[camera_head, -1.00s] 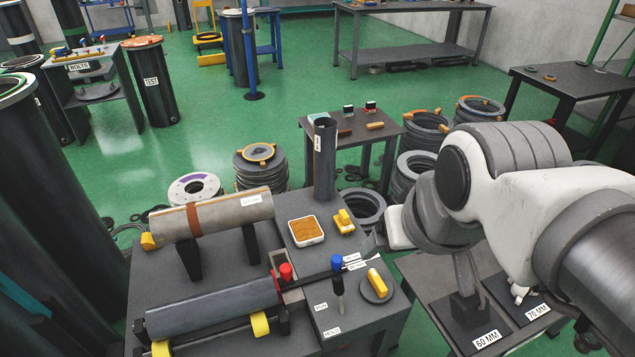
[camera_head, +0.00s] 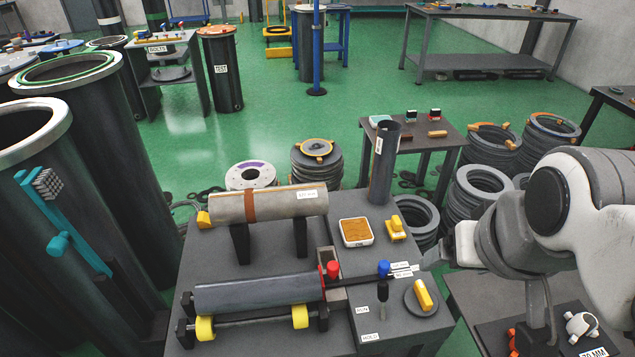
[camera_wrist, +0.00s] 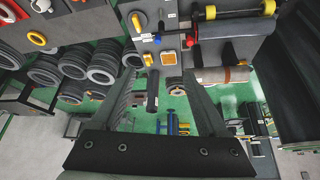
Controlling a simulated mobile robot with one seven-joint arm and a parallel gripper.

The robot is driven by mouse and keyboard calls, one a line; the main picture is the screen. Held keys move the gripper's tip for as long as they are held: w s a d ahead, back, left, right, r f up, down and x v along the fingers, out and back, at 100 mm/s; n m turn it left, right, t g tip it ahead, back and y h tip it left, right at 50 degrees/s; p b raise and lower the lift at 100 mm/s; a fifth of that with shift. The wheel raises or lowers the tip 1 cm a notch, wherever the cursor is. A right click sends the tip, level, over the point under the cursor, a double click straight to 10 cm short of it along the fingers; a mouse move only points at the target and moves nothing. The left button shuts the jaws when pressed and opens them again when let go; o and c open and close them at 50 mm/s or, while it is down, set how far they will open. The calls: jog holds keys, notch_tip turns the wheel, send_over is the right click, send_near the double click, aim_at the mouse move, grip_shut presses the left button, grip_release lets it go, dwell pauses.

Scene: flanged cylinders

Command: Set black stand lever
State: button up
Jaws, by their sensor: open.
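A black lever post with a blue knob (camera_head: 383,268) stands upright on the right part of the dark workbench (camera_head: 410,338). White labels, one reading HOLD (camera_head: 370,338), lie near its foot. A red-knobbed lever (camera_head: 333,269) stands to its left, by the end of a grey cylinder on rollers (camera_head: 250,291). My gripper (camera_head: 428,256) is at the right, apart from the blue knob, and its tips are small in the head view. In the wrist view my fingers (camera_wrist: 160,80) are spread with nothing held. The blue knob (camera_wrist: 157,39) and red knob (camera_wrist: 192,31) show beyond them.
A yellow-handled disc (camera_head: 421,298) lies right of the blue-knobbed lever. An upright dark tube (camera_head: 383,165), a tray of orange material (camera_head: 356,232) and a yellow block (camera_head: 396,228) stand behind. A beige cylinder (camera_head: 275,205) rests on supports. Ring stacks (camera_head: 484,187) stand beyond my arm.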

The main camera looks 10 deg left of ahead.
jog(key=shift+c, duration=0.4)
jog(key=n+g+b, duration=0.1)
jog(key=g+b, duration=0.4)
jog(key=b, duration=0.7)
send_over(384, 285)
notch_tip(384, 285, down, 34)
jog(key=shift+g+h, duration=0.3)
notch_tip(384, 285, down, 18)
jog(key=b, duration=0.4)
jog(key=shift+d+r, duration=0.1)
jog(key=shift+r, duration=0.15)
grip_shut()
